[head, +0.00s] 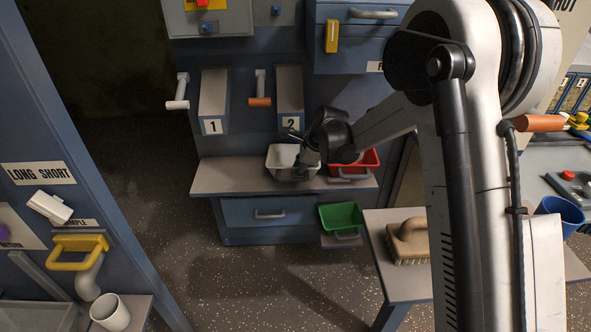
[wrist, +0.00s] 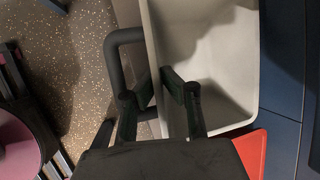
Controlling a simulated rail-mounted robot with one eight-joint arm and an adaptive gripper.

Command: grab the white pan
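The white pan (head: 281,163) is a pale open bin on the grey ledge, below the number 2 chute. In the wrist view the white pan (wrist: 222,62) fills the upper middle, with a dark bar handle (wrist: 113,62) on its left side. My gripper (head: 304,158) is at the pan's right end in the head view. In the wrist view my gripper (wrist: 157,78) has one finger outside the pan's wall and one inside. The fingertips close in on the wall's rim from both sides. The exact contact is partly hidden.
A red bin (head: 366,161) stands right beside the pan. A green bin (head: 341,216) sits lower, under the ledge (head: 232,178). A brush (head: 408,240) lies on the table (head: 388,283) in front. The ledge left of the pan is bare.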

